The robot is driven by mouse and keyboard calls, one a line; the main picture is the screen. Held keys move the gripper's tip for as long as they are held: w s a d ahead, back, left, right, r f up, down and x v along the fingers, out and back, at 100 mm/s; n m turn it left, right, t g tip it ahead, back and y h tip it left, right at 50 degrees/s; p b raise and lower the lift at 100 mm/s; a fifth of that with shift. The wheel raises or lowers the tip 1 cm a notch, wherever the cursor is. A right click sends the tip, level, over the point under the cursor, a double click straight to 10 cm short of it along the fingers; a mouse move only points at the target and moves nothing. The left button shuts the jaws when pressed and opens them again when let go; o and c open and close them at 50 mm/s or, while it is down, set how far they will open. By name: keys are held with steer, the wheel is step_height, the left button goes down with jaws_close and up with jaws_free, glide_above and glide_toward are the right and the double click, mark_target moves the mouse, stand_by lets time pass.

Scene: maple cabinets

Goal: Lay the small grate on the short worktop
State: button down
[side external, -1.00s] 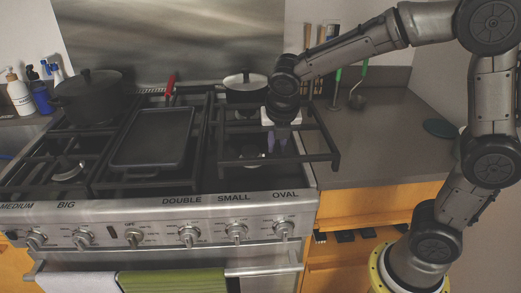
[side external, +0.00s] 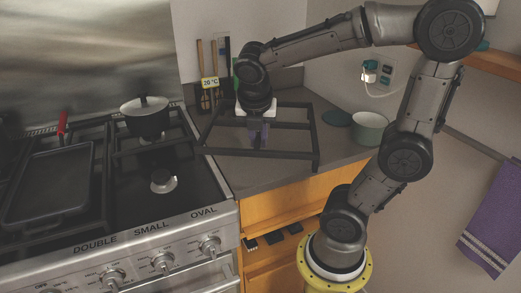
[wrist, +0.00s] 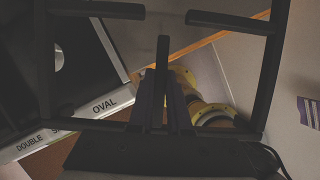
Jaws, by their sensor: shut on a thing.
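The small grate (side external: 290,155) is a black square frame with inner bars. It is over the short worktop (side external: 255,180), to the right of the stove, in the side view. My gripper (side external: 258,138) is shut on one of its bars. The grate looks held above the worktop, but I cannot tell the exact gap. In the wrist view the grate (wrist: 265,70) fills much of the picture, with my gripper's fingers (wrist: 160,105) around its middle bar. The stove's front corner with the word OVAL shows beyond it.
The stove (side external: 120,240) has an uncovered burner (side external: 163,181), a lidded pot (side external: 145,116) and a griddle (side external: 48,185). A green-grey pot (side external: 369,128) and a teal disc (side external: 336,118) are on the worktop's right. Utensils (side external: 210,85) stand at the back wall.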

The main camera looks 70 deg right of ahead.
mark_target(281, 127)
steer(key=s+d+m, duration=0.1)
steer(key=s+d, duration=0.1)
steer(key=s+d+r+m+g, duration=0.1)
steer(key=s+d, duration=0.1)
steer(key=shift+d+r+m, duration=0.15)
steer(key=shift+d+m, duration=0.2)
steer(key=shift+m, duration=0.05)
steer(key=w+d+f, duration=0.3)
steer(key=f, duration=0.1)
steer(key=w+d+f, duration=0.3)
steer(key=w+f, duration=0.1)
steer(key=w+d+f, duration=0.3)
steer(key=f, duration=0.1)
steer(key=shift+w, duration=0.25)
steer(key=shift+f, duration=0.5)
steer(key=shift+f, duration=0.3)
steer(key=c, duration=1.3)
jaws_free()
steer(key=shift+f, duration=0.15)
steer(key=o, duration=0.4)
steer(key=shift+o, duration=0.2)
